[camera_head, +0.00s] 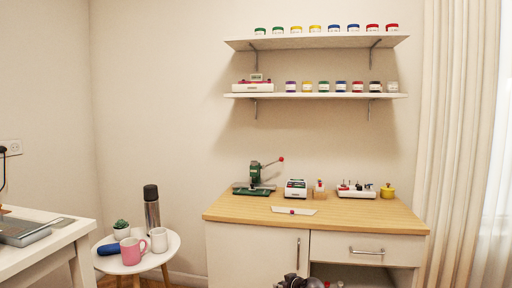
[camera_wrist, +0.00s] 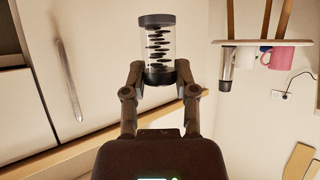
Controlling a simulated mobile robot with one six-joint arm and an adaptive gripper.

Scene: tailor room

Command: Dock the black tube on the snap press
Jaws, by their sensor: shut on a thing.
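The black tube (camera_wrist: 158,42) is a clear cylinder with black pieces inside and dark ends. It shows in the wrist view, in which the room appears upside down. My gripper (camera_wrist: 160,77) is shut on the tube near its black end. The grey end points away from my palm. The snap press (camera_head: 255,174) is green, with a red-knobbed lever, and stands at the left of the wooden worktop (camera_head: 365,208) in the head view. It does not show in the wrist view, where the tube is held near the cabinet front (camera_wrist: 60,65).
A flat white plate with a red spot (camera_head: 294,210) lies before the press. A white-and-green device (camera_head: 295,188), a small bottle (camera_head: 319,189), a white tray (camera_head: 356,191) and a yellow pot (camera_head: 387,191) stand to its right. Shelves (camera_head: 315,41) with jars hang above.

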